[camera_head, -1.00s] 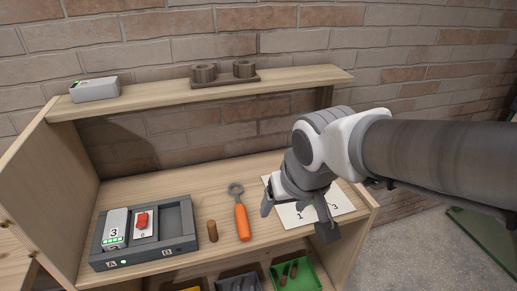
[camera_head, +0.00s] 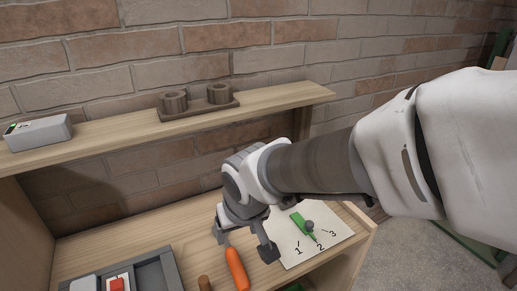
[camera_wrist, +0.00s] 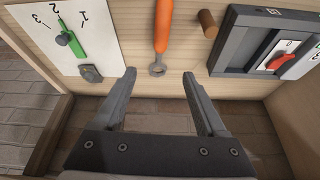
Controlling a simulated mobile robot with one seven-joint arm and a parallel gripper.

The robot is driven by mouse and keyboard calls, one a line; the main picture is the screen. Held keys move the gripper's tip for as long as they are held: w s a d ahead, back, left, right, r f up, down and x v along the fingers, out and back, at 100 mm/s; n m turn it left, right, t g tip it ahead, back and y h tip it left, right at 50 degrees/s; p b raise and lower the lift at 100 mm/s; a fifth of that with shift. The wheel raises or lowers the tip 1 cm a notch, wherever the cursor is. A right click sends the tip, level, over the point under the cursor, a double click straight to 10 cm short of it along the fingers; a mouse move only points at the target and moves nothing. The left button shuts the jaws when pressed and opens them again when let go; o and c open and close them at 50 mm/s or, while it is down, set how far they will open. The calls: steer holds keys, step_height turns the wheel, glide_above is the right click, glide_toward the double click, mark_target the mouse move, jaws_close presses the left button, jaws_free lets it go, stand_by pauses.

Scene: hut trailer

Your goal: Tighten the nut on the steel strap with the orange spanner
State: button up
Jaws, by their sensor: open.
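The orange spanner (camera_head: 237,268) lies on the wooden bench. Its orange handle (camera_wrist: 162,28) and grey ring end (camera_wrist: 157,69) show in the wrist view. My gripper (camera_head: 243,242) is open and empty above the spanner and hides its ring end in the head view. In the wrist view, the ring end appears between the fingertips of my gripper (camera_wrist: 159,75), with the handle beyond them; contact is not visible. A small grey metal piece (camera_wrist: 90,73) sits by the white card's edge. I cannot tell whether it is the strap or nut.
A numbered white card (camera_head: 335,236) bears a green pointer (camera_head: 301,222) with a grey knob. The shelf (camera_head: 110,132) and brick wall lie behind.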

steer(key=b, duration=0.3)
glide_above(233, 255)
steer(key=s, duration=0.1)
steer(key=f, duration=0.7)
steer(key=d+f, duration=0.1)
steer(key=f, duration=0.2)
steer(key=shift+s+f, duration=0.2)
steer(key=shift+f, duration=0.2)
steer(key=x, duration=0.1)
steer(key=b+x, duration=0.1)
steer(key=x, duration=0.2)
steer(key=shift+s+f, duration=0.25)
steer(key=shift+f, duration=0.05)
steer(key=shift+w+a+f+b, duration=0.15)
steer(key=shift+w+f+b, duration=0.05)
steer(key=shift+f+b, duration=0.15)
steer(key=shift+r, duration=0.1)
jaws_close()
